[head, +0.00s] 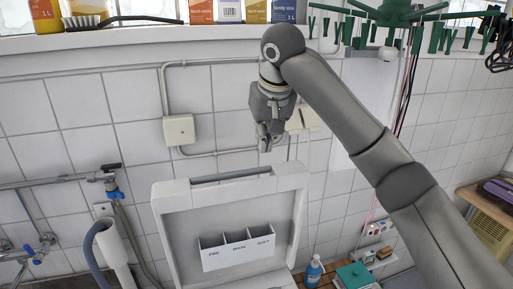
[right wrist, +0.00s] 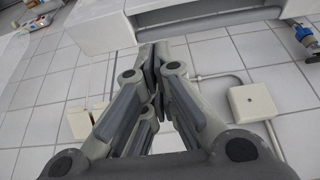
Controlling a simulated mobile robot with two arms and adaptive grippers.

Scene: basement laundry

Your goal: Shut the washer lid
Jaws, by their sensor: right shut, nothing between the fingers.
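The washer lid (head: 178,215) stands raised in front of the tiled wall, its inner face toward me. A dispenser marked PRE, MAIN and SOFT (head: 237,250) is on that inner face. My right gripper (head: 266,143) is shut and empty, just above the lid's top edge, right of its middle. In the right wrist view its closed fingers (right wrist: 154,60) point toward the lid (right wrist: 100,25), which shows at the top. I cannot tell whether they touch it. The washer's body is below the head view. My left gripper is not in view.
A shelf (head: 130,40) with bottles and boxes runs above. A green hanging dryer (head: 395,15) is at the upper right. A junction box (head: 179,130) and pipes are on the wall. A grey hose (head: 97,245) and taps are at left; a blue bottle (head: 314,271) is at lower right.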

